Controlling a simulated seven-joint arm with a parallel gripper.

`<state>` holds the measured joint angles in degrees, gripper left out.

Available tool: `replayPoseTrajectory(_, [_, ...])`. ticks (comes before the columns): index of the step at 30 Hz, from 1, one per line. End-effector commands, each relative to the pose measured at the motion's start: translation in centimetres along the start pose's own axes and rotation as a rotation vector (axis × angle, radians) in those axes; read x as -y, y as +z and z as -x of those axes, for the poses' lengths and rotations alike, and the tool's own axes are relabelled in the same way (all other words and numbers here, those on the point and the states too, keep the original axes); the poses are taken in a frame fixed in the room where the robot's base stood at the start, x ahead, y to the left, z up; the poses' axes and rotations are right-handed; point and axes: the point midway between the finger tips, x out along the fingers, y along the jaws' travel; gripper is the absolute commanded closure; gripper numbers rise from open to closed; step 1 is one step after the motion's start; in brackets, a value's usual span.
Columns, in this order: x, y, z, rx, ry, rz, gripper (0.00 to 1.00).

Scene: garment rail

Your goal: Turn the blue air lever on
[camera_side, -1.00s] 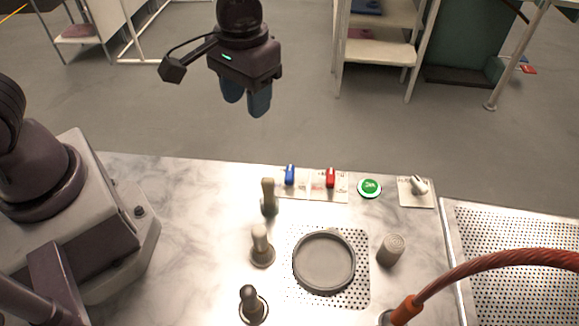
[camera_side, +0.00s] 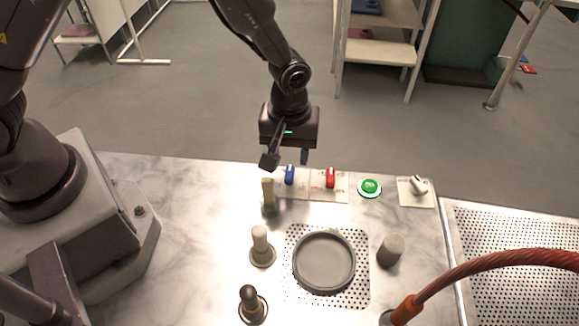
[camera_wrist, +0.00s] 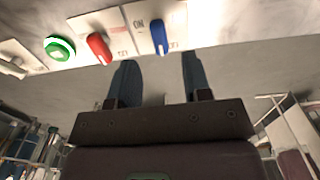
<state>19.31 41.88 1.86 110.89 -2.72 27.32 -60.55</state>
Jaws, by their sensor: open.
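The blue air lever (camera_side: 290,174) stands on a pale label plate (camera_side: 312,190) at the back edge of the marble worktop. It also shows in the wrist view (camera_wrist: 159,39), beside the printed word ON. The red lever (camera_side: 330,178) is to its right in the side view and to its left in the wrist view (camera_wrist: 99,48). My gripper (camera_side: 304,157) hangs just behind the levers at the worktop's back edge. In the wrist view its two blue fingers (camera_wrist: 158,75) are apart with nothing between them. The blue lever is beyond the fingertips, apart from them.
A green button (camera_side: 369,187) and a white rotary switch (camera_side: 418,185) stand to the right. A round grey dish (camera_side: 324,262) and an orange-red hose (camera_side: 480,262) are nearer.

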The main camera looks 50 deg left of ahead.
Motion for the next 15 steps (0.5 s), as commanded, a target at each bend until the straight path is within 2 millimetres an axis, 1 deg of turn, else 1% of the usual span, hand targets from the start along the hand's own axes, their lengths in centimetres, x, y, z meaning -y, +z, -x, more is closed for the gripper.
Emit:
replayPoseTrajectory(1, [0.1, 0.0, -1.1, 0.002, -0.004, 0.0, 0.55])
replayPoseTrajectory(6, [0.0, 0.0, -3.7, 0.001, -0.001, 0.0, 0.55])
replayPoseTrajectory(9, [0.0, 0.0, -4.5, 0.001, -0.001, 0.0, 0.55])
replayPoseTrajectory(15, [-0.1, 0.0, -5.1, 0.0, 0.002, 0.0, 0.55])
